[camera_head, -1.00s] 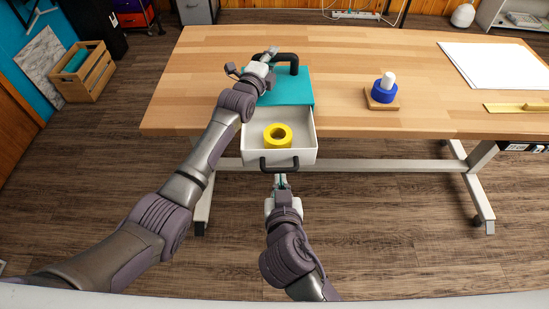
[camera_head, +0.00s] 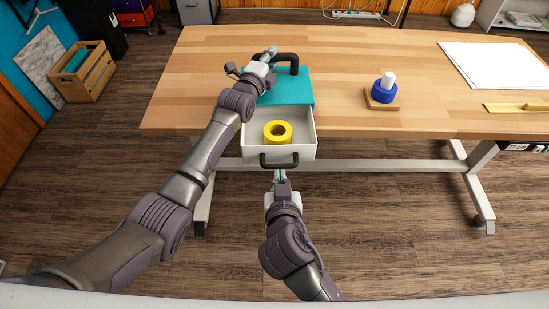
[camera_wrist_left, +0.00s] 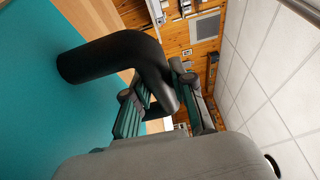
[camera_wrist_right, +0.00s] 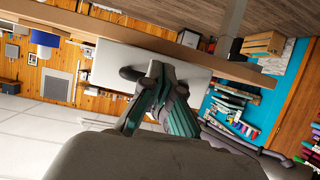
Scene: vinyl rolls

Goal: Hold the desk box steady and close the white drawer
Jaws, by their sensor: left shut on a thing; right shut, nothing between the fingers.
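The teal desk box (camera_head: 298,90) sits at the front edge of the table, with a black handle (camera_head: 293,62) on top. My left gripper (camera_head: 270,54) is shut on this handle, which also shows in the left wrist view (camera_wrist_left: 110,62). The white drawer (camera_head: 307,149) sticks out from the box over the table edge, partly open. A yellow roll (camera_head: 287,137) lies in it. My right gripper (camera_head: 280,175) is shut and empty, at the dark drawer handle (camera_head: 264,163). The right wrist view shows its fingertips (camera_wrist_right: 160,72) close to the drawer front (camera_wrist_right: 108,66); contact is unclear.
A blue roll (camera_head: 384,94) sits around a white post on a wooden base (camera_head: 381,105) to the right. White sheets (camera_head: 500,70) and a yellow strip (camera_head: 515,107) lie farther right. The tabletop between is clear.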

